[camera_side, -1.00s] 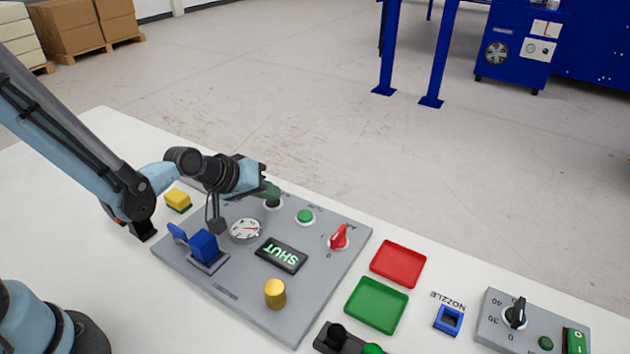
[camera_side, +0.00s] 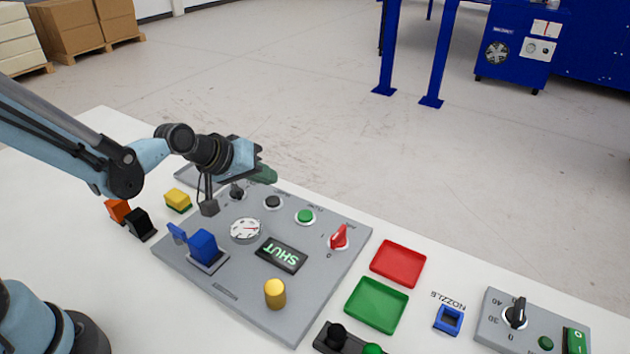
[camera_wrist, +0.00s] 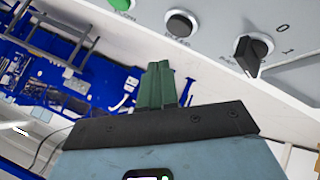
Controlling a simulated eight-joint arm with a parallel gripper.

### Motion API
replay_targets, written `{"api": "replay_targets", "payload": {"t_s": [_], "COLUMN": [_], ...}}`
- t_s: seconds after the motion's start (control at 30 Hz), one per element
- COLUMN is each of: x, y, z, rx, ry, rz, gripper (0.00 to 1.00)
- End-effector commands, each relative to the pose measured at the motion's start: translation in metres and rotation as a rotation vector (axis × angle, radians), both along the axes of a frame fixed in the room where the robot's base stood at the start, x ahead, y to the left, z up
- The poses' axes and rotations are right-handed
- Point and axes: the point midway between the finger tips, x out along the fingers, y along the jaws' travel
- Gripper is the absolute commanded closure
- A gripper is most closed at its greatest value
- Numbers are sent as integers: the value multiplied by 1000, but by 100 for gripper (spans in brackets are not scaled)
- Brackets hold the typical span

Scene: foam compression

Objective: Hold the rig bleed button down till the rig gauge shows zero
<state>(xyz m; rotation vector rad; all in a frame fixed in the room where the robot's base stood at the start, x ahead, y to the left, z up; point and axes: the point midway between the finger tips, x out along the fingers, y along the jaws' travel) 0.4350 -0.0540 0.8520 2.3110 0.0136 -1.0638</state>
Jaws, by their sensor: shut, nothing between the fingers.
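The grey rig panel (camera_side: 225,275) lies on the white table. A black round button (camera_side: 273,202) sits on its far part, left of a green button (camera_side: 306,216); I take it to be the bleed button, but its label is too small to read. It also shows in the wrist view (camera_wrist: 181,24). The round white gauge (camera_side: 246,230) has a red needle; its reading is too small to tell. My gripper (camera_side: 268,176) is shut and empty, above the panel's far edge and apart from the button. Its green fingers (camera_wrist: 163,84) show together in the wrist view.
A black knob (camera_side: 238,192) is left of the black button. A red knob (camera_side: 339,238), a lit SHUT display (camera_side: 281,255), a blue block (camera_side: 204,246) and a yellow cylinder (camera_side: 275,293) are also on the panel. Red (camera_side: 398,263) and green (camera_side: 377,305) trays lie to the right.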

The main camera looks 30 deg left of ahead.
Motion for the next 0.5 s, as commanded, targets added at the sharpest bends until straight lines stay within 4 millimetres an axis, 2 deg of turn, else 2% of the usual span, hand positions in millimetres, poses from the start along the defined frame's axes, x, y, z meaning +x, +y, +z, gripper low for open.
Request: {"api": "replay_targets", "payload": {"t_s": [0.23,0.5], "x": [0,0], "y": [0,0], "z": [20,24], "rx": [0,0], "ry": [0,0], "rz": [0,0], "gripper": [100,100]}}
